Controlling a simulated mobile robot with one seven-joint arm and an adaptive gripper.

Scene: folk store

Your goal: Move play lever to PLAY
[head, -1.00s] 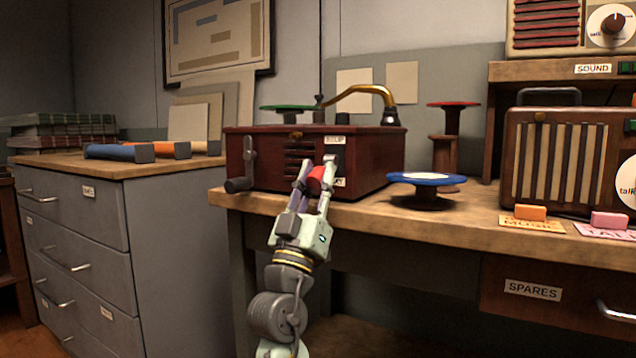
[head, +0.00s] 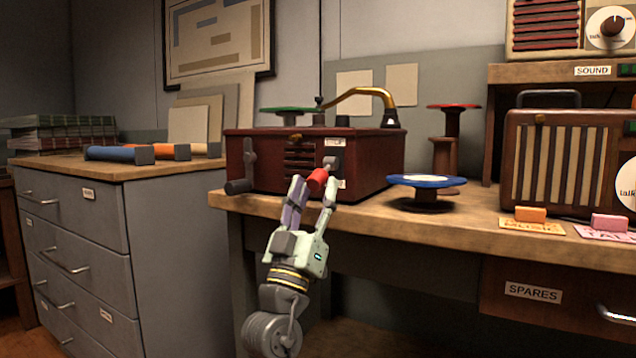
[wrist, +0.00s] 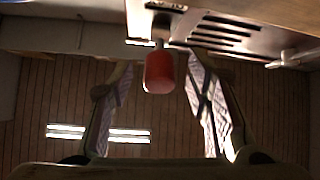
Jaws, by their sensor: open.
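The play lever (head: 318,179) has a red cylindrical grip and sticks out from the front of the dark red record player (head: 376,163). In the wrist view, the red grip (wrist: 159,72) lies between my two fingers, with gaps on both sides. My gripper (head: 312,188) is open at the lever, its fingers apart and reaching up from below. A small label (head: 334,142) sits above the lever and another white label shows partly below it. I cannot read the lower one. The lever's inner mount is partly hidden by the grip.
A dark crank (head: 243,180) sticks out at the player's left front. A blue disc on a stand (head: 427,181) is to the right on the workbench (head: 470,212). A wooden radio (head: 555,158) stands farther right. The space in front of the bench is free.

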